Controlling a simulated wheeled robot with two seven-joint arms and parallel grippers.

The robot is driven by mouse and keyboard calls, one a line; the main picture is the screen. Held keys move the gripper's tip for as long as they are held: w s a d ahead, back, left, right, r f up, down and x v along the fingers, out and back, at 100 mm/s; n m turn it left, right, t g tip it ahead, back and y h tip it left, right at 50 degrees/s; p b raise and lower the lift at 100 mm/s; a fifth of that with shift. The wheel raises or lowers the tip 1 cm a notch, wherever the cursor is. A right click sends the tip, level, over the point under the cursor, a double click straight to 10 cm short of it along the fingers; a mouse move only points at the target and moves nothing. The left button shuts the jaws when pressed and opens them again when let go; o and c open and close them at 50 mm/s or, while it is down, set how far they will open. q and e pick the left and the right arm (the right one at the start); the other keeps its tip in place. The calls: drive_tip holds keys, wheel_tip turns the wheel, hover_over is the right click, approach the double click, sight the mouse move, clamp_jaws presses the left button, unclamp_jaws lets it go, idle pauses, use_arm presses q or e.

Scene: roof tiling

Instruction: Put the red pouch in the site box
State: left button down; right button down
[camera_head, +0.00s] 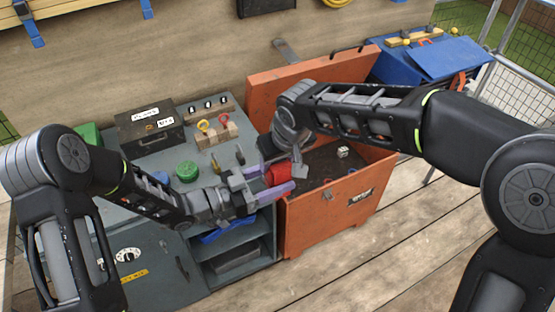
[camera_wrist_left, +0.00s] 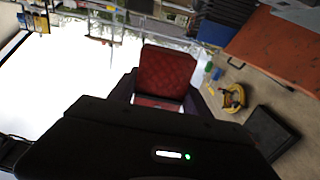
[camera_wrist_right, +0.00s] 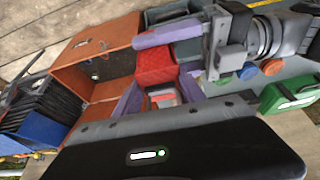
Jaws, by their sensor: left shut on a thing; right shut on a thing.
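The red pouch (camera_head: 279,174) is held in the air at the left edge of the orange site box (camera_head: 322,214). My left gripper (camera_head: 272,183) comes from the left, its purple fingers shut on the pouch; the pouch also shows in the left wrist view (camera_wrist_left: 166,72). My right gripper (camera_head: 286,167) reaches down from above and is shut on the same pouch, seen in the right wrist view (camera_wrist_right: 155,64). The site box is open, its lid (camera_head: 310,77) raised at the back. Part of the pouch is hidden by the fingers.
Inside the box lie a small white block (camera_head: 342,152) and small coloured rings. A grey workbench (camera_head: 150,230) stands left, with a black case (camera_head: 150,127), a green round thing (camera_head: 187,171) and a wooden block with rings (camera_head: 217,136). A blue bin (camera_head: 420,58) stands behind right.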

use_arm(q)
drive_tip(key=shift+c, duration=2)
unclamp_jaws()
drive_tip(key=shift+a, duration=0.1)
drive_tip(key=v, duration=1.1)
drive_tip(key=shift+s+a, duration=0.2)
drive_tip(key=shift+a, duration=0.15)
